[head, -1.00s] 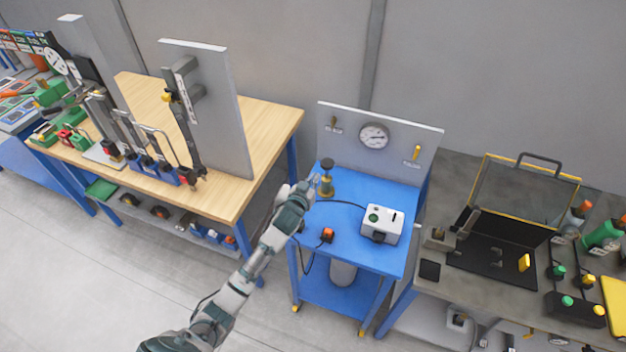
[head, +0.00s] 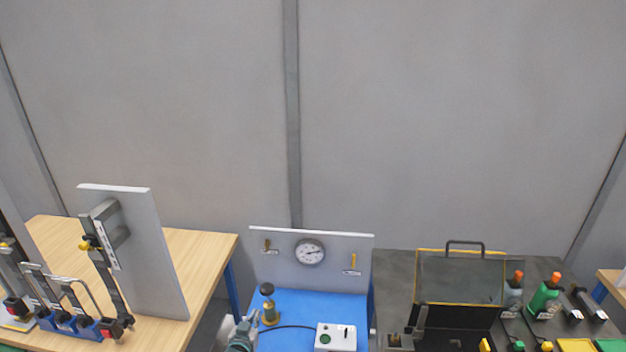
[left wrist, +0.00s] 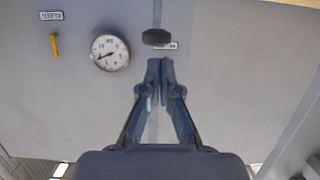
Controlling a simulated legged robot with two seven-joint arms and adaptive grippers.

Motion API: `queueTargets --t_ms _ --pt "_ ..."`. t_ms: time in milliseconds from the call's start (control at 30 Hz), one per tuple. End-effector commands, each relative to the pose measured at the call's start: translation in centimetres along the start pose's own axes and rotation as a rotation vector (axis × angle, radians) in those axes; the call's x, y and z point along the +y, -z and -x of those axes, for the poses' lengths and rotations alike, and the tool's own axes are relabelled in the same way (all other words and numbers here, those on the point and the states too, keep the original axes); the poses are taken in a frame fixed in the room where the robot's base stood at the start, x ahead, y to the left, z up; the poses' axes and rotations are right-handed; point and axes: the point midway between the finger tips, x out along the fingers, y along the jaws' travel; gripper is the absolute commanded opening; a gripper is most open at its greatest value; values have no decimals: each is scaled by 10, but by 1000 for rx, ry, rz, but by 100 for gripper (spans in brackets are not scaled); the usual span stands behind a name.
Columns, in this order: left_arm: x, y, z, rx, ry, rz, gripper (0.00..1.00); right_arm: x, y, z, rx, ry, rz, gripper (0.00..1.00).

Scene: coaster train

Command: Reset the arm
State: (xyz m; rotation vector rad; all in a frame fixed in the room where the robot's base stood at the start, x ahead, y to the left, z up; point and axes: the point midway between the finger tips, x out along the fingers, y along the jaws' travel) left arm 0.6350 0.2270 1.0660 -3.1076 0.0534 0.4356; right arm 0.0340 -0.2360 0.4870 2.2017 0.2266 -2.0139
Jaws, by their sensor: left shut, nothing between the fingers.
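My left gripper (left wrist: 160,75) is shut and empty in the left wrist view, its fingertips together. It faces the grey gauge panel (left wrist: 215,85) with the round white gauge (left wrist: 110,52). A dark round knob top (left wrist: 156,37) shows just beyond the fingertips, apart from them as far as I can tell. In the head view only a part of my left arm shows at the bottom edge (head: 241,335), beside the blue cart (head: 305,305). The knob stands on the cart as a dark-topped brass piece (head: 269,304). My right gripper is in neither view.
A white box (head: 336,337) with a cable sits on the cart. A grey bench (head: 390,270) with an open black case (head: 460,280) and bottles (head: 543,296) stands right. The wall above is bare.

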Motion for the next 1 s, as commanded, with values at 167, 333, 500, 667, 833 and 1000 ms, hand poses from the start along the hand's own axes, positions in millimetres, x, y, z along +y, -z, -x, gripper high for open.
queueTargets --t_ms 167,333,500,667,833,1000 --pt "14 -97 65 -240 6 -20 0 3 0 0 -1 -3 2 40" --pt "22 -178 157 -511 -3 -55 0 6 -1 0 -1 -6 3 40" --pt "26 -218 222 -686 -21 -80 0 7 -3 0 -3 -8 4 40" --pt "27 -240 274 -812 -40 -97 0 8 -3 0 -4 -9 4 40" --pt "28 -255 323 -926 -61 -112 0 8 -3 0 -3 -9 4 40" --pt "28 -280 338 -998 -76 -123 0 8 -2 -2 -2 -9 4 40"
